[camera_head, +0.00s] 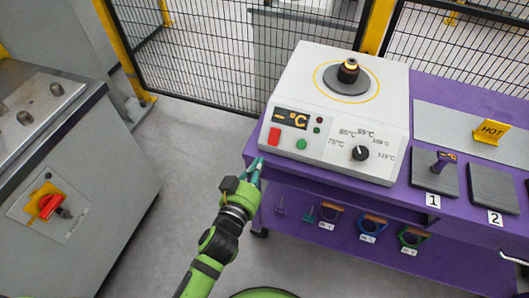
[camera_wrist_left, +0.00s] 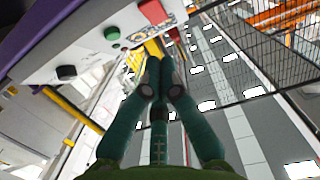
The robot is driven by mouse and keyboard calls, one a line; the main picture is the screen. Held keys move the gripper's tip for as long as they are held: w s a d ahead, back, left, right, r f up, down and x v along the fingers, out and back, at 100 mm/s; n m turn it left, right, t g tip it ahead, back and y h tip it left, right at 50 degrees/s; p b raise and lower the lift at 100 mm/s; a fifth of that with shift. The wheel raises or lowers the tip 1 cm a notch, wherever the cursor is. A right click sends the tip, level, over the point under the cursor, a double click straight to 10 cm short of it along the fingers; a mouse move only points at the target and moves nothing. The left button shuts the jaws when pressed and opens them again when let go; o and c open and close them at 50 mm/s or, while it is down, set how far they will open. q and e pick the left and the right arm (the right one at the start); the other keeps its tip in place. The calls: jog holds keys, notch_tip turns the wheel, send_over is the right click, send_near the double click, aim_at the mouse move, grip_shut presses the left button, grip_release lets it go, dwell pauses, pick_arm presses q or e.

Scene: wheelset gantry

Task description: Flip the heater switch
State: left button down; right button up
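The heater (camera_head: 335,115) is a white box with a sloped front panel on a purple bench. Its red switch (camera_head: 274,136) is at the panel's left end, below a dark display showing a dash and °C. The red switch also shows at the top of the left wrist view (camera_wrist_left: 153,11). My left gripper (camera_head: 257,167) is below and left of the switch, beside the bench's front left corner, apart from the switch. Its teal fingers (camera_wrist_left: 160,72) converge with their tips together and nothing visible between them. My right gripper is in neither view.
A green button (camera_head: 301,144) and a black knob (camera_head: 360,152) sit right of the switch. Mesh fencing runs behind; a grey cabinet (camera_head: 75,190) stands left, with open floor between.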

pick_arm(q)
jog(key=shift+s+a+f+b, duration=0.1)
jog(key=shift+s+a, duration=0.15)
jog(key=shift+s, duration=0.35)
jog(key=shift+s+a+f+b, duration=0.1)
jog(key=shift+s+a+b, duration=0.1)
jog(key=shift+s, duration=0.35)
jog(key=shift+s+a+f+b, duration=0.1)
jog(key=shift+s+a, duration=0.15)
jog(key=shift+s, duration=0.35)
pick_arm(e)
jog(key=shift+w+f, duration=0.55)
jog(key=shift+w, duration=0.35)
